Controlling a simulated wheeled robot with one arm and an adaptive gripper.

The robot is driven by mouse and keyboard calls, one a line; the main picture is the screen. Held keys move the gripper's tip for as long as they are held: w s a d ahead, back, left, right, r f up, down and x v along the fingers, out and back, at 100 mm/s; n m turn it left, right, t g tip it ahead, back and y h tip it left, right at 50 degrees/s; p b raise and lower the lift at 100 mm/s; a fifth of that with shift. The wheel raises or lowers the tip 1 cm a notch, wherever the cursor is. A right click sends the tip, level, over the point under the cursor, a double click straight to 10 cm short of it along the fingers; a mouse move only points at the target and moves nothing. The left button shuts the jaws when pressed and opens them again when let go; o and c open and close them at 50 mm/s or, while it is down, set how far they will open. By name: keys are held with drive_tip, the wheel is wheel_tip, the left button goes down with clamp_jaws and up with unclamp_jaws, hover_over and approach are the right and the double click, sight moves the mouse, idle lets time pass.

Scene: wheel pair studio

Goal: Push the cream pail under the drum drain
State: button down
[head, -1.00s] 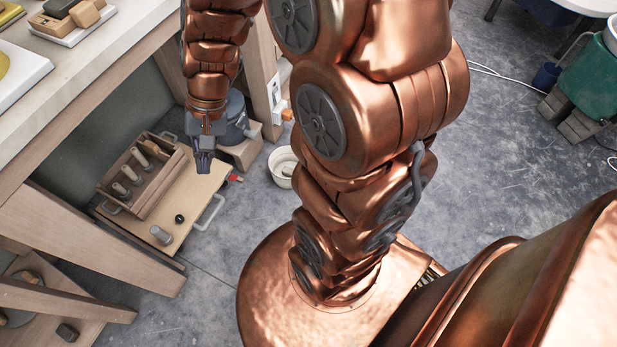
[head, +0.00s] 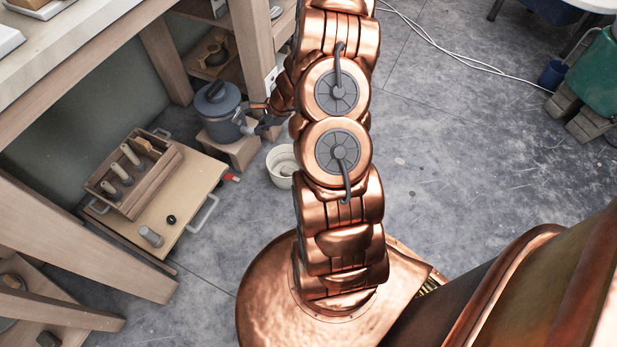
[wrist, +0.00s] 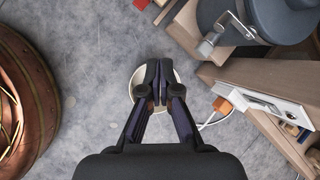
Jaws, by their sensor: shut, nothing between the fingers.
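The cream pail (head: 281,168) stands on the concrete floor, just left of my arm in the head view. A grey-blue lidded drum (head: 217,108) sits on a wooden block left of and behind the pail. Its grey drain spout (wrist: 209,44) juts out in the wrist view, up and right of the pail (wrist: 137,84) and apart from it. My gripper (wrist: 159,64) is shut and empty; its fingers overlap the pail and hide its middle. In the head view my gripper (head: 266,126) is beside the drum, partly hidden by my arm. I cannot tell whether it touches the pail.
A low board (head: 190,212) with a handle and red fitting carries a wooden tool box (head: 113,186) left of the pail. A bench leg (head: 250,40) and a wooden block (head: 240,152) stand near the drum. An orange plug (wrist: 222,105) is beside the pail. Floor to the right is open.

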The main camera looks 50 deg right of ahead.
drive_tip(key=s+d+f+m+g+h+b, duration=0.1)
drive_tip(key=s+d+f+m+b, duration=0.1)
drive_tip(key=s+d+f+m, duration=0.75)
drive_tip(key=s+d+f+n+g+h+b, duration=0.15)
drive_tip(key=s+d+f, duration=0.35)
drive_tip(key=f, duration=1)
drive_tip(key=shift+m, duration=0.5)
drive_tip(key=b+x, duration=0.1)
drive_tip(key=x, duration=0.1)
drive_tip(key=b+x, duration=0.1)
drive_tip(key=x, duration=0.2)
drive_tip(key=b+x, duration=0.1)
drive_tip(key=x, duration=0.2)
drive_tip(key=shift+s+a+f, duration=0.15)
drive_tip(key=shift+a+f, duration=0.1)
drive_tip(key=shift+a, duration=0.1)
drive_tip(key=shift+w+a+r+b, duration=0.1)
drive_tip(key=shift+w+a+b, duration=0.1)
drive_tip(key=shift+w, duration=0.45)
drive_tip(key=shift+w+a+b, duration=0.15)
drive_tip(key=shift+w+b, duration=0.05)
drive_tip(key=shift+w, duration=0.45)
drive_tip(key=shift+w+a+r+b, duration=0.1)
drive_tip(key=shift+w+a+b, duration=0.1)
drive_tip(key=shift+w, duration=0.5)
